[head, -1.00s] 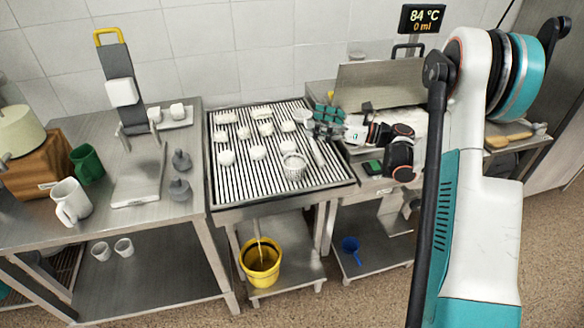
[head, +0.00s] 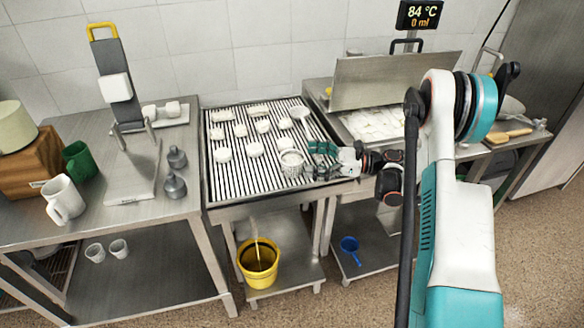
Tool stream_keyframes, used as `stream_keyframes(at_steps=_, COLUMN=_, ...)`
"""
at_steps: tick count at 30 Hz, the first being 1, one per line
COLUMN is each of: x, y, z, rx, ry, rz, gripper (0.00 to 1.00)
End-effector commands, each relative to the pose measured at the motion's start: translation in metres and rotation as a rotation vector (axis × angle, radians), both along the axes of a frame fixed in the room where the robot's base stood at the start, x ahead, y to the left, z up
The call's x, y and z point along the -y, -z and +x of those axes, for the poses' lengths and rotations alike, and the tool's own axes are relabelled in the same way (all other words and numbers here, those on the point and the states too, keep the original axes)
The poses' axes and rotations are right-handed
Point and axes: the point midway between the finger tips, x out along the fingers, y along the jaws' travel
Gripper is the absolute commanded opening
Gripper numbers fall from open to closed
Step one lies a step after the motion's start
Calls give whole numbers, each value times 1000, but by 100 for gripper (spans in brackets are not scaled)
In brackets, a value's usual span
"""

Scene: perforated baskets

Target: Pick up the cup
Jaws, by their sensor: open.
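A small white perforated cup (head: 291,163) stands upright on the slatted rack (head: 232,185), near its front right. My gripper (head: 314,161), with teal fingers, is open just to the right of this cup, its fingers pointing left toward it. I cannot tell whether they touch it. Two small whitish cups (head: 95,253) (head: 118,249) stand on the shelf below.
Several white lumps (head: 255,150) lie on the rack behind and left of the cup. A ladle-like utensil (head: 302,116) lies at the back right. A steel basin with a raised lid (head: 390,80) stands right. A yellow bucket (head: 258,263) is below the rack.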

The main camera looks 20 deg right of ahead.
Motion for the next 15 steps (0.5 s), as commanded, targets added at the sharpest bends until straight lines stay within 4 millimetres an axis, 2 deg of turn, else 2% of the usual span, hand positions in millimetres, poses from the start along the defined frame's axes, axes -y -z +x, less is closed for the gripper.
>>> stream_keyframes(at_steps=5, x=-16, y=1, z=6, rx=0, ry=-2, rz=0, gripper=89)
stream_keyframes(at_steps=12, x=-51, y=1, z=20, rx=0, ry=-2, rz=0, gripper=89)
stream_keyframes(at_steps=15, x=-56, y=0, z=23, rx=0, ry=-1, rz=0, gripper=89)
